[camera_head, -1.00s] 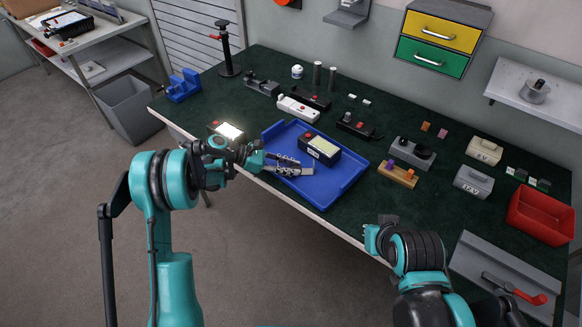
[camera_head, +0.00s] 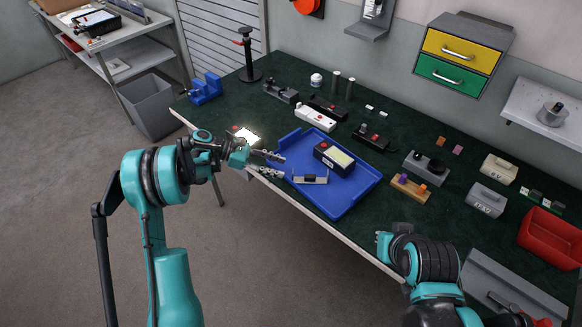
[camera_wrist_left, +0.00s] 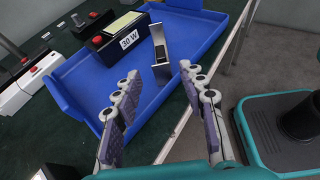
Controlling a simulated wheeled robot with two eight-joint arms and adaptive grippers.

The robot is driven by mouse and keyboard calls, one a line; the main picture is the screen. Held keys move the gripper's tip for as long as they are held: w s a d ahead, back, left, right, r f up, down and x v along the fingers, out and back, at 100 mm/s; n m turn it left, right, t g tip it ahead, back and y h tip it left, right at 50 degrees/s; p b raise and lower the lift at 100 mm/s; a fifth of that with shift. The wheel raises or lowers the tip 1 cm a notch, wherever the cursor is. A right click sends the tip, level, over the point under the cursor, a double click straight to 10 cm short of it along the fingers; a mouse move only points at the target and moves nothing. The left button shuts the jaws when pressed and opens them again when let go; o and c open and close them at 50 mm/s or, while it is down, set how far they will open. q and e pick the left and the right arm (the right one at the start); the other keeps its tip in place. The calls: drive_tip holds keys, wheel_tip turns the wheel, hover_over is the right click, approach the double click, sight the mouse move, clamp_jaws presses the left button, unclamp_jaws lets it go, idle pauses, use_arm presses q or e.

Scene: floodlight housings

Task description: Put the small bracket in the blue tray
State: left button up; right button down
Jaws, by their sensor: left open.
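The small bracket (camera_head: 310,179) is a grey angled piece with a dark slot. It lies in the blue tray (camera_head: 352,200), near the tray's front left edge. The wrist view shows the bracket (camera_wrist_left: 160,45) with one plate upright, inside the tray (camera_wrist_left: 85,78). My left gripper (camera_head: 274,165) is open and empty at the tray's left edge, pointing at the bracket but apart from it. In the wrist view its spread fingers (camera_wrist_left: 160,76) stand on either side of a clear gap. My right gripper (camera_head: 384,243) is low at the table's front edge; its fingers cannot be made out.
A black box marked 30 W (camera_head: 334,158) stands in the tray behind the bracket. A lit unit (camera_head: 244,136) sits left of the tray. A white power strip (camera_head: 315,117) lies behind it. A red bin (camera_head: 545,235) stands far right.

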use_arm(q)
drive_tip(key=shift+a+r, duration=0.35)
drive_tip(key=shift+a, duration=0.3)
drive_tip(key=shift+s+d+r, duration=0.15)
drive_tip(key=shift+r, duration=0.25)
drive_tip(key=s+d+r+m+t+y, duration=0.1)
drive_tip(key=s+r+m+t+y, duration=0.1)
drive_tip(key=s+r+m+y, duration=0.65)
drive_tip(key=s+a+m+t+y, duration=0.2)
drive_tip(key=s+m, duration=0.3)
drive_tip(key=s, duration=0.4)
drive_tip(key=s+a+m+t+y, duration=0.2)
drive_tip(key=s+a+m+y, duration=0.1)
drive_tip(key=s, duration=0.7)
drive_tip(key=shift+a+m, duration=0.75)
drive_tip(key=shift+m, duration=0.3)
